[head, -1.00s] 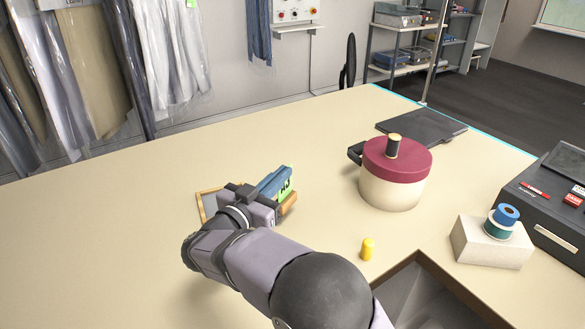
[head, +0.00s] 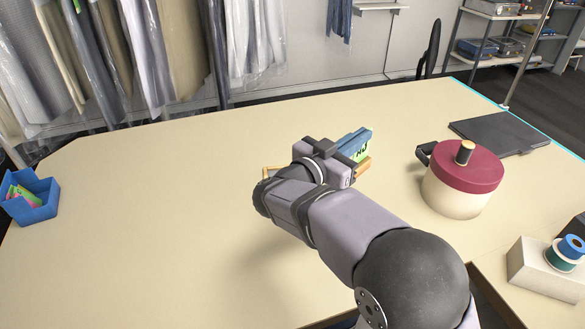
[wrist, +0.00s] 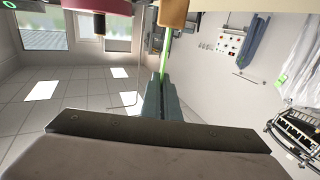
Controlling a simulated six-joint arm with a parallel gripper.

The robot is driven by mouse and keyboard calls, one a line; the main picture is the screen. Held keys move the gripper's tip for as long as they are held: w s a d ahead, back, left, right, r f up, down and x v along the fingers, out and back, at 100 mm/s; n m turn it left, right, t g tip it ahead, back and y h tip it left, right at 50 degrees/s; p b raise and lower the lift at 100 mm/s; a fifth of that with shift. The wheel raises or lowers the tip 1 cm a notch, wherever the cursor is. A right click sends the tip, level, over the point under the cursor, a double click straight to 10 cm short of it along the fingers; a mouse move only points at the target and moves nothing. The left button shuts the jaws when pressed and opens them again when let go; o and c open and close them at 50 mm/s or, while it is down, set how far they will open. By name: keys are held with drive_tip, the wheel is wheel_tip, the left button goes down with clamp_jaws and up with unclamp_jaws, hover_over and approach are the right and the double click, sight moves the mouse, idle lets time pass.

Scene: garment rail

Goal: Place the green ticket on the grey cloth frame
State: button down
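My gripper (head: 358,142), with blue-grey fingers, reaches out over the table at the middle of the head view. It is shut on the green ticket (head: 361,153), whose face shows dark lettering. In the wrist view the ticket (wrist: 164,56) shows edge-on as a thin green strip between the fingers (wrist: 160,96).
A cream pot with a dark red lid (head: 467,185) stands right of my gripper. A blue bin (head: 35,207) with coloured tickets is at the far left. A black flat slab (head: 498,134) lies behind the pot. A pale block with tape rolls (head: 540,268) is at lower right.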

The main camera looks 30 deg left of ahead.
drive_tip(key=a+n+y, duration=0.8)
drive_tip(key=a+y, duration=0.5)
drive_tip(key=a, duration=0.4)
wheel_tip(320, 180, down, 10)
drive_tip(key=p, duration=0.2)
drive_tip(key=shift+s+d+f, duration=0.2)
drive_tip(key=shift+d, duration=0.05)
drive_tip(key=shift+f, duration=0.3)
drive_tip(key=c, duration=2)
unclamp_jaws()
drive_tip(key=shift+r, duration=0.1)
drive_tip(key=shift+c, duration=0.2)
